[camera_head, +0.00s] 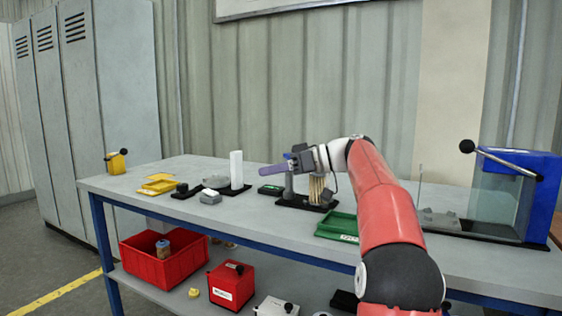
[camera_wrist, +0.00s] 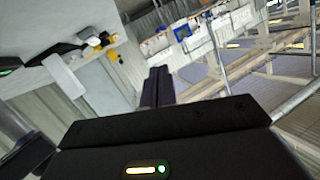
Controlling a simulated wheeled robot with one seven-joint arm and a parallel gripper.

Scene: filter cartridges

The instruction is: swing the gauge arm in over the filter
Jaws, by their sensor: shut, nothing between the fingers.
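My gripper (camera_head: 265,171) is shut and empty, with its purple fingers pointing left above the table. In the wrist view the two fingers (camera_wrist: 158,76) lie side by side in the middle. Under my gripper's body is a black base (camera_head: 292,203) with a grey post (camera_head: 289,186). A tan pleated filter (camera_head: 317,189) stands upright on this base, right of the post, partly hidden by my wrist. I cannot make out the gauge arm clearly; my gripper covers the top of the post and filter. A small blue part (camera_head: 286,155) shows just behind my gripper.
A white upright cylinder (camera_head: 236,169) stands left of my gripper on the table (camera_head: 125,188). A blue press-like unit with a lever (camera_head: 541,195) stands right.

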